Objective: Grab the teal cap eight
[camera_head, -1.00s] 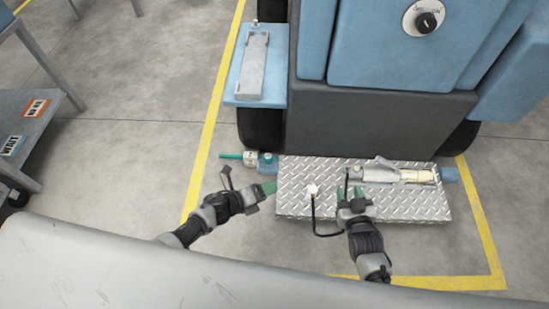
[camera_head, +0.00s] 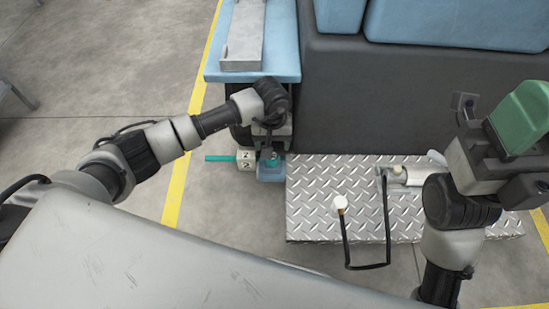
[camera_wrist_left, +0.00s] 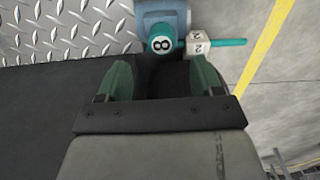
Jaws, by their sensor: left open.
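The teal cap eight (camera_wrist_left: 160,45) is a round teal end with a black 8 on a white disc, in the left wrist view. It sits on a blue fitting (camera_wrist_left: 180,12), low on the floor beside the metal plate. In the head view the cap (camera_head: 270,154) is partly hidden under my left gripper (camera_head: 272,143). My left gripper is open and empty, and its green fingers (camera_wrist_left: 160,66) stand just short of the cap, one to each side. My right gripper (camera_head: 518,125) is raised at the right, and its finger gap cannot be made out.
A teal rod (camera_head: 220,158) with a white cube marked 2 (camera_head: 245,159) sticks out left of the blue fitting. A blue shelf (camera_head: 285,66) overhangs behind my left gripper.

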